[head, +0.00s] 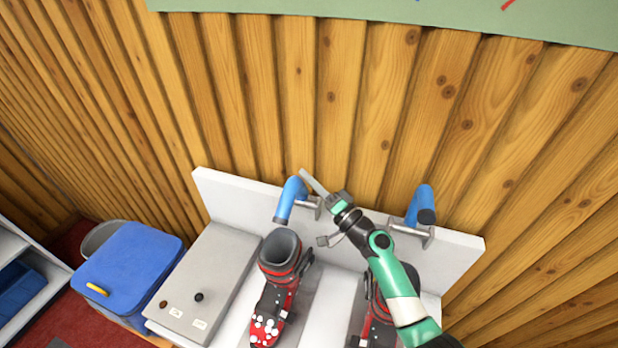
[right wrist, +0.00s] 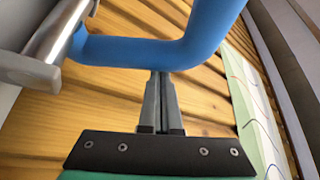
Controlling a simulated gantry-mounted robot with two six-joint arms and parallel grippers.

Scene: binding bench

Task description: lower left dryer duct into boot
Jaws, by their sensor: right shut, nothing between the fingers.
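The left dryer duct (head: 290,200) is a bent blue tube on a metal bracket at the white back panel. Its open end points down, above and apart from the open top of the left boot (head: 279,270). This boot is red and black with a grey liner and a white-spotted red toe. My right gripper (head: 304,174) is shut and empty, its fingers beside the duct's upper bend. In the right wrist view the shut fingertips (right wrist: 161,76) are at the blue duct (right wrist: 140,50); I cannot tell whether they touch. My left gripper is not in view.
A second blue duct (head: 421,206) is raised at the right, and a second boot (head: 377,320) stands below it, partly hidden by my right arm. A grey box with knobs (head: 205,285) and a blue-lidded bin (head: 128,270) are at the left. A wooden wall rises behind.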

